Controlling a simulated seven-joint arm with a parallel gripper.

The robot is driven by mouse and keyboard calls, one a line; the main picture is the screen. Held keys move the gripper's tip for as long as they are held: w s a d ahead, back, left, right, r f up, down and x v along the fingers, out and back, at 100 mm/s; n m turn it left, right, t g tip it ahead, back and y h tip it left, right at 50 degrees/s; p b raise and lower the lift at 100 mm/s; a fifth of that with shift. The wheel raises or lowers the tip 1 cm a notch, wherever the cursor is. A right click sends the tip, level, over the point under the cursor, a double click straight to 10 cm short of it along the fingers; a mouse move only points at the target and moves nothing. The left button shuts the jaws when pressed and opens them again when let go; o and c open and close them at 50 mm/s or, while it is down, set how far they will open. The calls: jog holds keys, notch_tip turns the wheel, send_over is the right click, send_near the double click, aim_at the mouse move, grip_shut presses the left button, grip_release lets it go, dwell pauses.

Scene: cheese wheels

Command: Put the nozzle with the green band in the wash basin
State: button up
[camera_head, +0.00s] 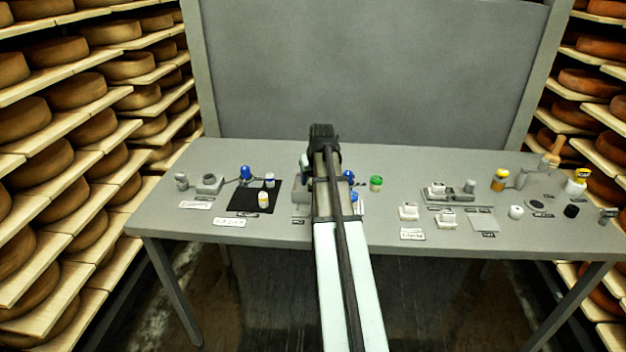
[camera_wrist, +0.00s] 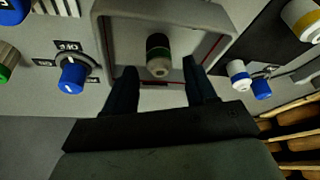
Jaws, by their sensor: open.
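The nozzle with the green band (camera_wrist: 158,54) has a dark body section, a thin green band and a pale grey end. In the wrist view it is inside the grey square rim of the wash basin (camera_wrist: 103,30). I cannot tell for sure whether it stands or lies. My gripper (camera_wrist: 157,65) is open, its two dark fingers apart on either side of the nozzle's near end, with a gap to each. In the head view my gripper (camera_head: 323,140) and arm cover most of the basin (camera_head: 299,196) and hide the nozzle.
A blue knob (camera_wrist: 72,75) and a green-topped item (camera_head: 376,183) stand to one side of the basin. A black mat (camera_head: 243,205) with banded nozzles lies at left. Several small fittings and labels crowd the right. A grey panel (camera_head: 370,70) rises behind the table.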

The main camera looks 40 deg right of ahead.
jog(key=v, duration=1.1)
jog(key=shift+s+a+r, duration=0.1)
jog(key=shift+s, duration=0.05)
